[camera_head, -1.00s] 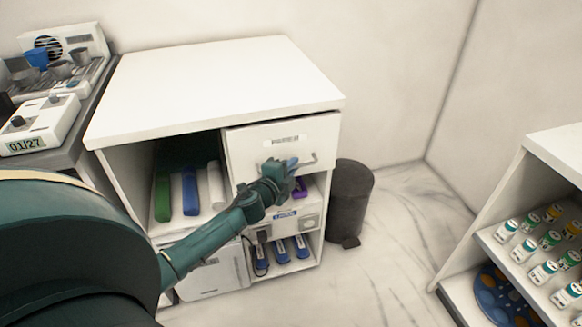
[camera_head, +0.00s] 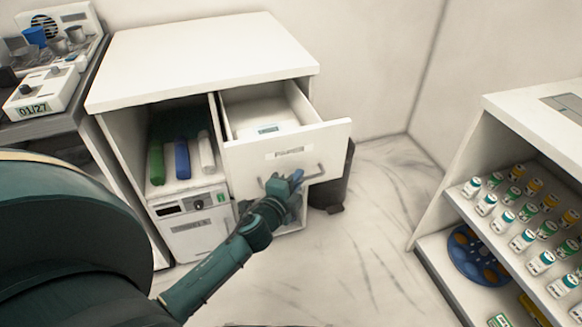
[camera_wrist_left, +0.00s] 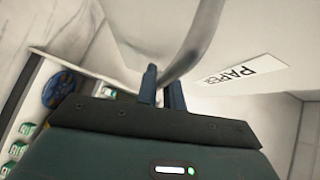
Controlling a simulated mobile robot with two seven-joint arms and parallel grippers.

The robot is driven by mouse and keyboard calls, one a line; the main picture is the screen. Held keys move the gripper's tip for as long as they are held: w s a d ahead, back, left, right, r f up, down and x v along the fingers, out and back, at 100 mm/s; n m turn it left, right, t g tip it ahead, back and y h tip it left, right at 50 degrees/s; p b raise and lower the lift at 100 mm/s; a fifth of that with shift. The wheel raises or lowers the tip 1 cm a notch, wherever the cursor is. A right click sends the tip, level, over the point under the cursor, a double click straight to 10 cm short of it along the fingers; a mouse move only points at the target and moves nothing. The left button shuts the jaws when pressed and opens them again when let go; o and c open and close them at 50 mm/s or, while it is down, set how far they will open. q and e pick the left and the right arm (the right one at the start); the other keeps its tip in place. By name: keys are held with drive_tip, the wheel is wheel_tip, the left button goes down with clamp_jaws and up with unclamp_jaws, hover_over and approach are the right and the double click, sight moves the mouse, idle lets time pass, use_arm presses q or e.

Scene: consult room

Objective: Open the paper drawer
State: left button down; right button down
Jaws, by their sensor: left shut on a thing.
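The paper drawer (camera_head: 252,155) stands pulled out from the upper right of the white cabinet (camera_head: 200,55). Inside it lies a white stack with a small label (camera_head: 268,129). Its front carries a label that reads PAPER in the left wrist view (camera_wrist_left: 240,73). A grey bar handle (camera_head: 314,174) is on the drawer front; it curves between my fingers in the left wrist view (camera_wrist_left: 192,52). My left gripper (camera_head: 292,180) is shut on this handle, and its blue fingertips also show in the left wrist view (camera_wrist_left: 162,92). My right gripper is not in view.
A dark bin (camera_head: 330,190) stands right of the cabinet, partly hidden by the drawer. Rolls (camera_head: 182,160) lie in the left compartment. A shelf unit (camera_head: 440,215) with several bottles stands at right. Marble floor (camera_head: 375,230) between is clear.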

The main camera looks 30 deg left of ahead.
use_arm(q)
drive_tip(key=shift+s+d, duration=1.8)
drive_tip(key=shift+d, duration=0.3)
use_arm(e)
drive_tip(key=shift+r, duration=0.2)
use_arm(q)
drive_tip(key=c, duration=1.5)
unclamp_jaws()
drive_tip(key=shift+c, duration=0.2)
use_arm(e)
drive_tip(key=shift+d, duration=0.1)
use_arm(q)
drive_tip(key=s+r+b, duration=0.1)
drive_tip(key=s+r, duration=0.1)
drive_tip(key=s, duration=1.1)
drive_tip(key=shift+d, duration=0.4)
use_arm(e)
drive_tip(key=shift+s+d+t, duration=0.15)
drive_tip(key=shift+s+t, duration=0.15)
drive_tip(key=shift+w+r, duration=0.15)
